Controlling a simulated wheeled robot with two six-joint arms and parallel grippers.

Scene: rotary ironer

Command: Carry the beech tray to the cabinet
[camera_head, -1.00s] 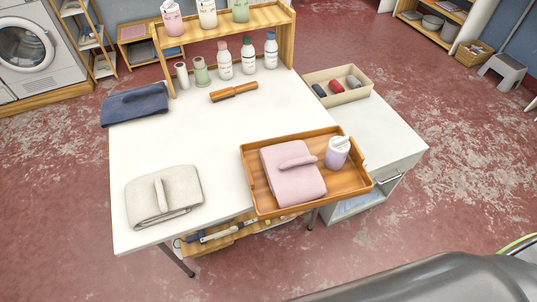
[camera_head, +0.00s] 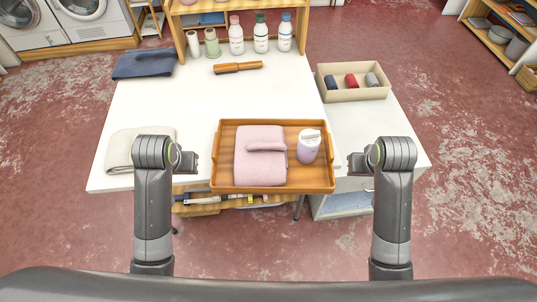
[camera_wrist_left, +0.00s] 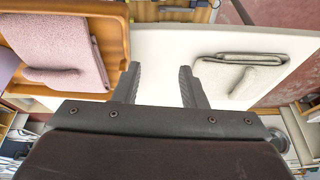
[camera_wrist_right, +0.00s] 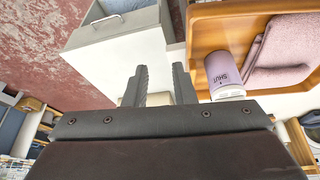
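The beech tray (camera_head: 226,140) lies at the front edge of the white table in the head view, its right end reaching over toward the cabinet. It holds a folded pink cloth (camera_head: 260,168) and a lilac bottle (camera_head: 308,148) with a white top. The white-topped cabinet (camera_head: 385,128) stands against the table's right side. My left gripper (camera_head: 190,162) is left of the tray, apart from it; its fingers (camera_wrist_left: 160,85) are open and empty. My right gripper (camera_head: 352,163) is right of the tray, by the cabinet front; its fingers (camera_wrist_right: 158,85) are open and empty.
A beige box (camera_head: 352,94) with rolled cloths sits at the back of the cabinet top. A cream folded cloth (camera_head: 122,150) lies left of my left gripper. A navy cloth (camera_head: 145,64), a wooden-handled brush (camera_head: 238,68) and several bottles stand or lie farther back. The table's middle is clear.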

